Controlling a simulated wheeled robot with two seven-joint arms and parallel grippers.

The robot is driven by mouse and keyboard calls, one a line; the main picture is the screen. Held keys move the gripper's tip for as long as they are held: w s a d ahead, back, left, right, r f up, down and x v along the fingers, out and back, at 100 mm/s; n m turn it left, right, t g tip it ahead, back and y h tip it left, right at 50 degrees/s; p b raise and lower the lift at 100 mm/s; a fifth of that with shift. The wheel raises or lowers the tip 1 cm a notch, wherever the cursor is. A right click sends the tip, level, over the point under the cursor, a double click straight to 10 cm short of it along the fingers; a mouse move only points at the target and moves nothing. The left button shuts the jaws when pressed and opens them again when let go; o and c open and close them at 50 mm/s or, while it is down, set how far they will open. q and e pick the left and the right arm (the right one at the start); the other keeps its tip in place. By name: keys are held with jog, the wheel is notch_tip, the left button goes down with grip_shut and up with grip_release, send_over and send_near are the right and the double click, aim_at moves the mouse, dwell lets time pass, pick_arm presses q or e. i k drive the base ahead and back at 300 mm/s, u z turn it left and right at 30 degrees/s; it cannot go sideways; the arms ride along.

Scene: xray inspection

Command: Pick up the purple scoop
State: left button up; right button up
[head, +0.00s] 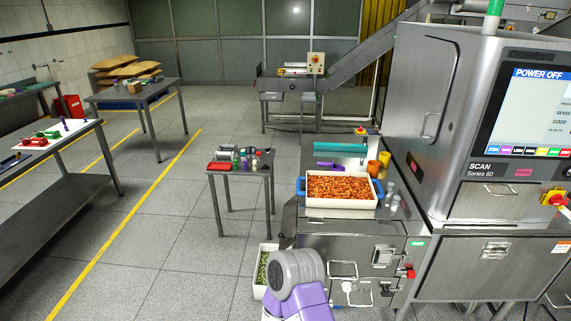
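A small purple item (329,165), which looks like the purple scoop, lies on the steel surface just behind a white tray (341,213) filled with orange pieces. It is small in the head view, and its exact shape is hard to make out. The tray has blue handles and sits at the front of the inspection machine's infeed. A purple and grey link of my own arm shows at the bottom middle, in front of the machine. Neither of my grippers is in the picture.
Orange cups (379,162) and small clear containers (392,196) stand right of the tray. A teal bar (341,147) lies behind the purple item. A small side table (240,168) with bottles stands left. A bin of green pieces (262,270) is on the floor. Open floor lies left.

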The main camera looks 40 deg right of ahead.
aim_at(337, 168)
jog(key=u, duration=0.1)
jog(key=i, duration=0.9)
jog(key=z, duration=1)
jog(key=i, duration=0.55)
jog(key=z, duration=0.65)
